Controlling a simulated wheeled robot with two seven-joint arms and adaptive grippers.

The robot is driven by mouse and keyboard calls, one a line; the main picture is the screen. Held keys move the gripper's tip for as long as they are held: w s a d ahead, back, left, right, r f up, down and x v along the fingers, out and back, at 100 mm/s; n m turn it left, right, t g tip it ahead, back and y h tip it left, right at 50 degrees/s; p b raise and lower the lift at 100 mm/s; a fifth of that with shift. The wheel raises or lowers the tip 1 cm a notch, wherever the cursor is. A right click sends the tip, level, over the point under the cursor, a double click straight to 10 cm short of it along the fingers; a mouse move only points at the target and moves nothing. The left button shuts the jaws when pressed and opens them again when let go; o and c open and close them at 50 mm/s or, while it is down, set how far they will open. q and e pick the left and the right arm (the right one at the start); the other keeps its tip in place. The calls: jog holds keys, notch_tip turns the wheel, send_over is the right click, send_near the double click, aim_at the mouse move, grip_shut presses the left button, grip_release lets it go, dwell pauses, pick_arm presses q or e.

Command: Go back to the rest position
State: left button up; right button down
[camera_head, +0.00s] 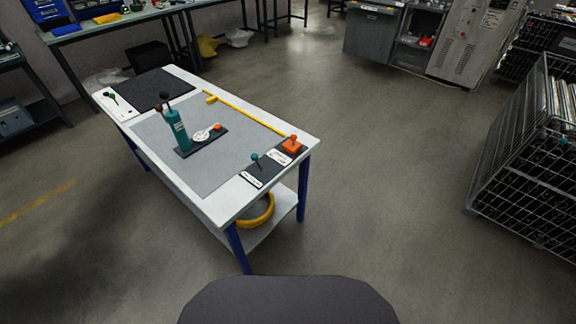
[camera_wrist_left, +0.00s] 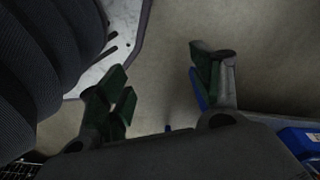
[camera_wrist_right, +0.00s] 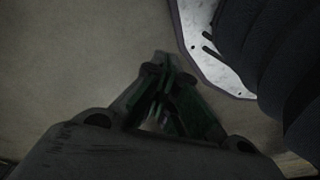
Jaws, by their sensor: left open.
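My left gripper (camera_wrist_left: 160,85) is open and empty in the left wrist view, its green-padded fingers wide apart over the floor. My right gripper (camera_wrist_right: 162,85) has its fingertips together in the right wrist view, with nothing seen between them. Neither gripper shows in the head view. The white worktable (camera_head: 240,212) stands ahead and to the left.
A yellow bar (camera_head: 245,112) lies along the table's far edge. A yellow-rimmed round thing (camera_head: 260,210) is on the lower shelf. A wire cage (camera_head: 520,165) stands at the right. The floor (camera_head: 390,180) between cage and table is clear.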

pick_arm(q)
jog(key=s+a+r+p, duration=0.1)
jog(key=s+a+p, duration=0.1)
jog(key=s+p, duration=0.5)
jog(key=s+a+r+p, duration=0.2)
jog(key=s+a+p, duration=0.1)
jog(key=s+p, duration=0.4)
jog(key=shift+s+g+p, duration=0.3)
jog(key=shift+s+p, duration=0.05)
jog(key=shift+s, duration=0.55)
pick_arm(e)
jog(key=s+d+r, duration=0.1)
jog(key=s+d, duration=0.1)
jog(key=s, duration=0.6)
jog(key=s+d+r, duration=0.2)
jog(key=s+d, duration=0.1)
jog(key=s, duration=0.4)
jog(key=shift+s+g, duration=0.3)
jog(key=shift+s, duration=0.1)
pick_arm(q)
jog(key=shift+a, duration=0.1)
pick_arm(e)
jog(key=shift+d, duration=0.1)
